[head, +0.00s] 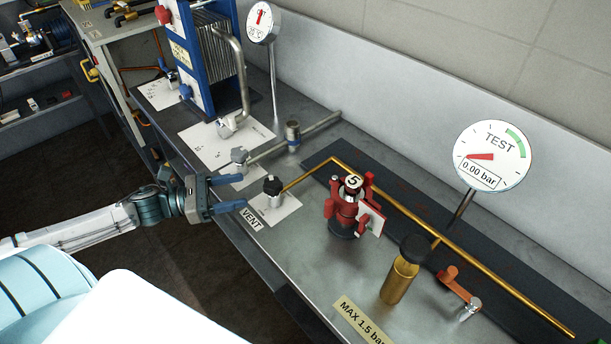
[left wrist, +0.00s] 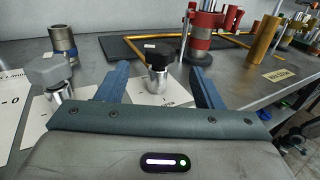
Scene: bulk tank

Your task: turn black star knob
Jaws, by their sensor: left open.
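The black star knob (head: 272,185) sits on a short metal valve stem on a white card beside the VENT label (head: 251,219). It also shows in the left wrist view (left wrist: 158,56), upright, near the middle. My left gripper (head: 240,193) is open and empty, just left of the knob in the head view. In the left wrist view its two blue fingers point forward, with the knob between and beyond their tips; no contact shows. My right gripper is not in view.
A grey knob (head: 239,155) stands close to my left gripper. A red valve body (head: 346,207), a brass cylinder (head: 399,280) and a brass pipe (head: 440,240) lie to the right. The TEST gauge (head: 492,154) reads 0.00 bar. The bench edge runs below my gripper.

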